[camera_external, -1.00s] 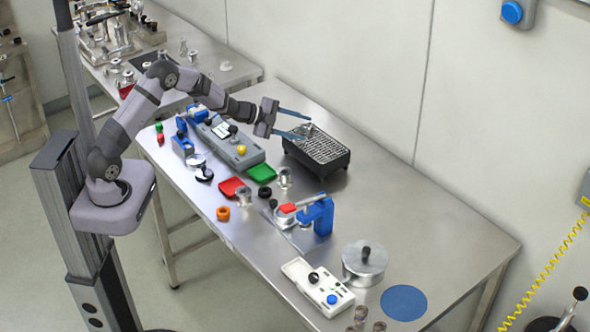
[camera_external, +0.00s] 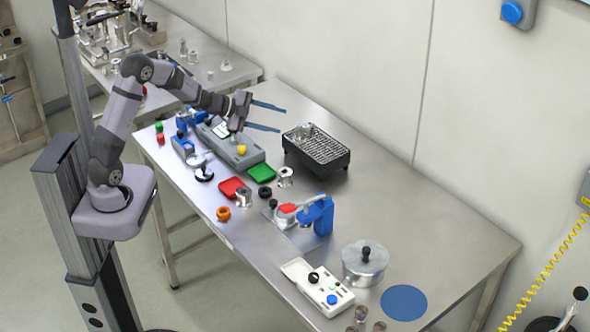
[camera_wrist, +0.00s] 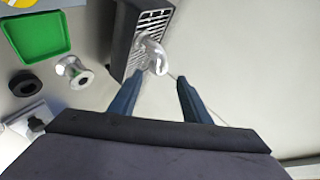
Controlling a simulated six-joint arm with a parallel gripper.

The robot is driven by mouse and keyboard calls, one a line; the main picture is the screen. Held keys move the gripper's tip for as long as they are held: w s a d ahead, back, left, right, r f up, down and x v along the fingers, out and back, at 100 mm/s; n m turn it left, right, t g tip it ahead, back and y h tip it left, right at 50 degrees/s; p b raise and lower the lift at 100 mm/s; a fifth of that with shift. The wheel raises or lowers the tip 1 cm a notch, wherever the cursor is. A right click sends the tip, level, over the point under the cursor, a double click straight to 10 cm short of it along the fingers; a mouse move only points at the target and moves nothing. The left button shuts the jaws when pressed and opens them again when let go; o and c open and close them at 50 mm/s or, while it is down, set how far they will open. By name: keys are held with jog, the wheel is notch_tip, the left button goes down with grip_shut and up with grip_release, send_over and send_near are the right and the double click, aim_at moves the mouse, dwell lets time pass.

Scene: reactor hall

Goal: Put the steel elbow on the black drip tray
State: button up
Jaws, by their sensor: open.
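The steel elbow (camera_wrist: 155,56) is a shiny curved pipe piece. In the wrist view it lies on the slatted top of the black drip tray (camera_wrist: 119,40), near its end. In the external view the elbow (camera_external: 305,130) shows small at the back left of the black drip tray (camera_external: 335,164). My gripper (camera_external: 282,118) is open and empty, above and to the left of the tray, apart from the elbow. In the wrist view my gripper's blue fingers (camera_wrist: 157,90) are spread below the elbow with nothing between them.
A green tray (camera_external: 262,173) and a red tray (camera_external: 234,187) lie left of the drip tray. A grey box with a yellow knob (camera_external: 241,150) stands nearby. A blue clamp (camera_external: 320,213) and a lidded pot (camera_external: 365,262) stand in front. The table right of the drip tray is clear.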

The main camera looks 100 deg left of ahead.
jog(key=shift+v, duration=1.4)
jog(key=d+f+n+g, duration=0.3)
jog(key=d, duration=0.6)
jog(key=d+f+n+g, duration=0.3)
jog(key=d, duration=0.6)
jog(key=s+d+f+n+g+h, duration=0.1)
jog(key=s+d+f+g+h, duration=0.1)
jog(key=s+d, duration=0.6)
jog(key=s+d+f+n+g+h, duration=0.2)
jog(key=s+d+g, duration=0.2)
jog(key=s+d, duration=0.5)
jog(key=d, duration=0.4)
jog(key=shift+s+d+f+g, duration=0.25)
jog(key=shift+d+f+g, duration=0.05)
jog(key=shift+d+f, duration=0.1)
